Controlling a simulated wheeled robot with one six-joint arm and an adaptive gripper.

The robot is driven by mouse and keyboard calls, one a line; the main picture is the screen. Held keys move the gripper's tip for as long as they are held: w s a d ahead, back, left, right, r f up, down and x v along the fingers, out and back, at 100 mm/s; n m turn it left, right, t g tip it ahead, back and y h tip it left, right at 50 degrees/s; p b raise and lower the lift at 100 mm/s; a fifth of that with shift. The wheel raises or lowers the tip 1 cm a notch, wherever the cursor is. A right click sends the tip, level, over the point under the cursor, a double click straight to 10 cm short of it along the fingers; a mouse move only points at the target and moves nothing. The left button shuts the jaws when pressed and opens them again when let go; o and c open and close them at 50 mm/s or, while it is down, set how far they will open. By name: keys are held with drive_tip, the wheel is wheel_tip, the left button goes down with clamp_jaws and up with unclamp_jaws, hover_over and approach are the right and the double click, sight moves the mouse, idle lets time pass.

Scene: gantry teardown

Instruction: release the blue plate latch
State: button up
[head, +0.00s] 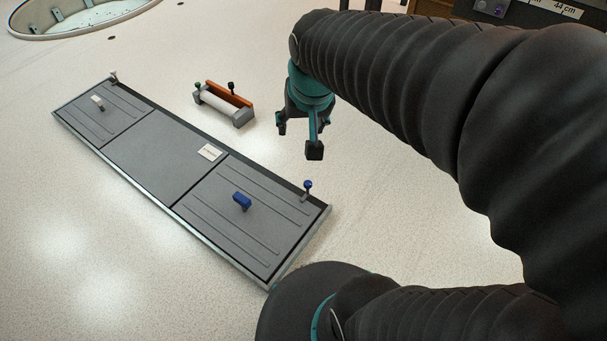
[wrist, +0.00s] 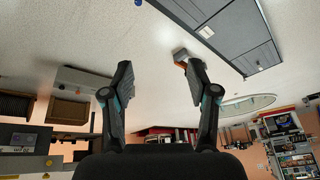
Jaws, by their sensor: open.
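A long grey panel (head: 145,150) in a metal frame lies on the pale floor at left. Its near section is a ribbed plate (head: 215,222) with a blue handle (head: 242,201) near its middle. A small upright latch with a round blue knob (head: 307,187) stands at the panel's right corner. In the wrist view a blue knob (wrist: 138,3) is cut by the top edge. My gripper (head: 298,138) is open and empty, pointing down, above and beyond the blue latch in the head view. Its two fingers also show spread apart in the wrist view (wrist: 160,72).
The far plate has a white handle (head: 97,102) and a pale-knobbed latch (head: 114,76). A round sunken basin (head: 75,18) is at upper left.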

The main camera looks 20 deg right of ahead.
drive_tip(key=w+d+f+m+g, duration=0.1)
drive_tip(key=w+f+m, duration=0.15)
drive_tip(key=w, duration=0.25)
drive_tip(key=w+d+f+m, duration=0.1)
drive_tip(key=w+d+f, duration=0.15)
drive_tip(key=w, duration=0.25)
drive_tip(key=m+g+p, duration=0.2)
drive_tip(key=m+g, duration=0.2)
drive_tip(key=m, duration=0.4)
hover_over(308, 183)
wheel_tip(308, 183, down, 36)
wheel_tip(308, 183, down, 14)
drive_tip(key=shift+r, duration=0.2)
clamp_jaws()
